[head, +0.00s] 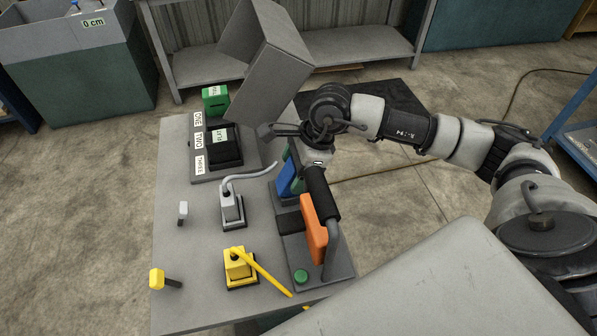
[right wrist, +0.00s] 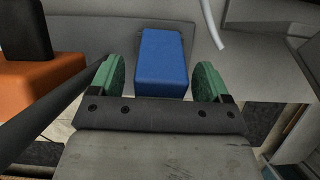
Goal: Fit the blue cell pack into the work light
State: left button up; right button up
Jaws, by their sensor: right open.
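The blue cell pack (head: 286,178) stands upright near the right edge of the grey table, partly hidden by my right gripper. It shows as a blue block in the right wrist view (right wrist: 161,62). My right gripper (head: 293,167) is open, with its green fingertips on either side of the pack and a visible gap to each in the right wrist view (right wrist: 161,80). The orange body with a black grip (head: 314,232), apparently the work light, stands nearer on a grey base with a green button. Its orange part shows at left in the right wrist view (right wrist: 40,85). My left gripper is out of view.
A rack labelled ONE, TWO, THREE (head: 199,166) holds a green pack (head: 215,100) and a black pack (head: 224,144). A grey plug (head: 231,207) and a yellow plug (head: 239,265) with cables stand on the table (head: 195,285). A large grey box shape (head: 265,65) rises over the far end.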

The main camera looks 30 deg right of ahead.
jog(key=shift+a+f, duration=0.15)
jog(key=shift+f, duration=0.2)
jog(key=shift+w+r, duration=0.1)
jog(key=c, duration=1.3)
